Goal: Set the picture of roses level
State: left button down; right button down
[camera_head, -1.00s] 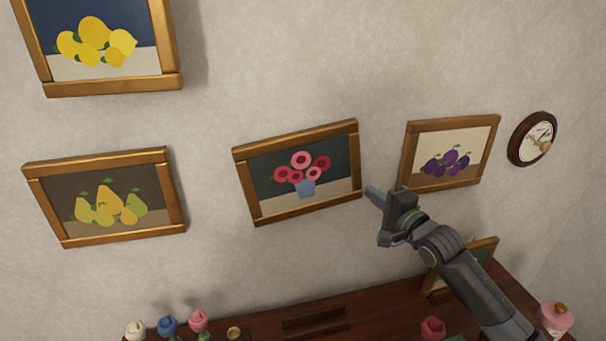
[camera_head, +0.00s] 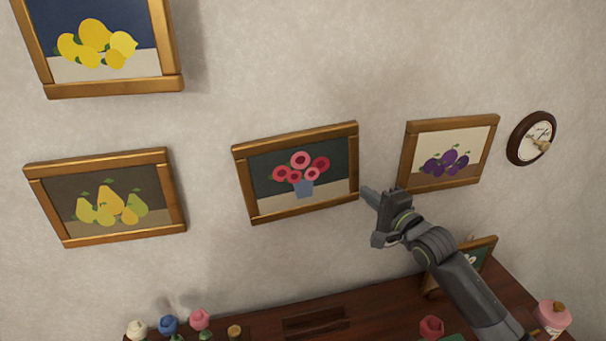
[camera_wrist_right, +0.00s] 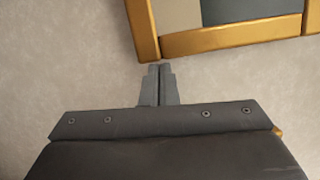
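The picture of roses (camera_head: 302,214), in a gold-brown frame with pink and red flowers in a blue vase, hangs mid-wall in the head view. Its right side sits higher; its top edge slopes more than its neighbours' edges. My right gripper (camera_head: 364,191) is at the picture's lower right corner, fingers together, holding nothing. In the right wrist view the shut fingers (camera_wrist_right: 157,70) meet or nearly meet the corner of the gold frame (camera_wrist_right: 220,40); I cannot tell whether they touch. My left gripper is out of view.

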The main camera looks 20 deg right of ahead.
jog(key=shift+a+p, duration=0.4)
jog(key=shift+a, duration=0.35)
dwell(0.4)
jog(key=shift+d, duration=0.1)
jog(key=s+d+p, duration=0.1)
jog(key=s+p, duration=0.6)
jog(key=s, duration=0.1)
dwell(0.9)
jog(key=shift+d, duration=0.1)
